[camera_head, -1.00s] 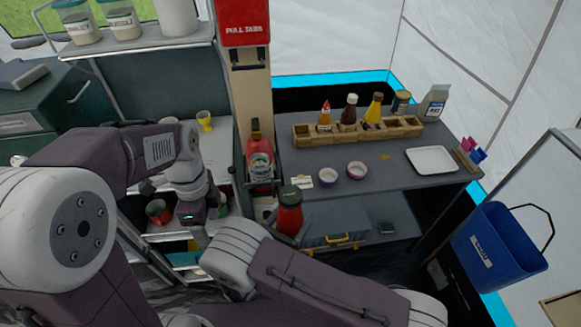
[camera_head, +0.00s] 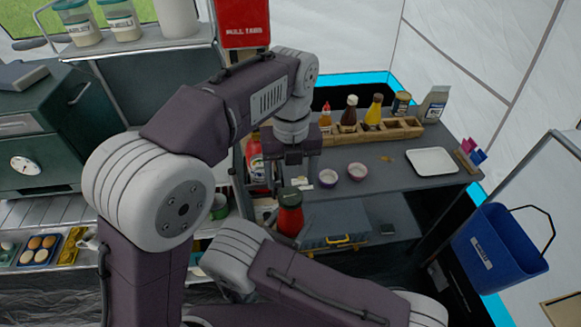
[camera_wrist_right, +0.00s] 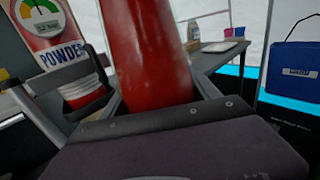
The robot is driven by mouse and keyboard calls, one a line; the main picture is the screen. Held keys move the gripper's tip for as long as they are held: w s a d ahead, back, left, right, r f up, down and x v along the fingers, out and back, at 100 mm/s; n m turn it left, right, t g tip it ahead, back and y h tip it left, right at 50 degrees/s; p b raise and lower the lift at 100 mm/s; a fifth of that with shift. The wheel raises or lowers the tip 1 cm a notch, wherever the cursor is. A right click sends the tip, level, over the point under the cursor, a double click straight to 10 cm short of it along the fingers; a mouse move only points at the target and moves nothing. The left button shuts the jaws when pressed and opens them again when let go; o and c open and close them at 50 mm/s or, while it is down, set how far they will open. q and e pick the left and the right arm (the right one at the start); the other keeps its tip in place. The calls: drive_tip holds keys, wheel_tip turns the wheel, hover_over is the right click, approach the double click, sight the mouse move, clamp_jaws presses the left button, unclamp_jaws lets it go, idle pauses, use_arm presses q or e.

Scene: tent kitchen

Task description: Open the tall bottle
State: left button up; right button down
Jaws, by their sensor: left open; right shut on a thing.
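The tall bottle is red with a dark green cap (camera_head: 290,196); its red body (camera_head: 289,221) stands upright in the head view. In the right wrist view the red bottle (camera_wrist_right: 150,50) fills the middle, its top out of frame. My right gripper (camera_wrist_right: 155,105) is shut on the bottle's body; in the head view my arm hides it. My left gripper (camera_head: 287,162) is open and points down. It appears just above the cap, with a small gap in the picture.
A red fire extinguisher (camera_head: 254,160) is mounted on the post just left of my left gripper. A blue bin (camera_head: 505,250) hangs at right.

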sight(290, 194)
use_arm(q)
wheel_tip(290, 194, down, 5)
drive_tip(key=shift+f, duration=0.2)
drive_tip(key=c, duration=1.5)
drive_tip(key=n, duration=0.5)
drive_tip(key=shift+n, duration=0.4)
drive_tip(key=n, duration=0.9)
drive_tip(key=shift+n, duration=0.3)
drive_tip(key=n, duration=0.6)
drive_tip(key=shift+r, duration=0.1)
drive_tip(key=n, duration=1.9)
drive_tip(key=shift+w+n, duration=0.1)
drive_tip(key=shift+n, duration=0.2)
drive_tip(key=n, duration=1.3)
drive_tip(key=shift+r, duration=0.1)
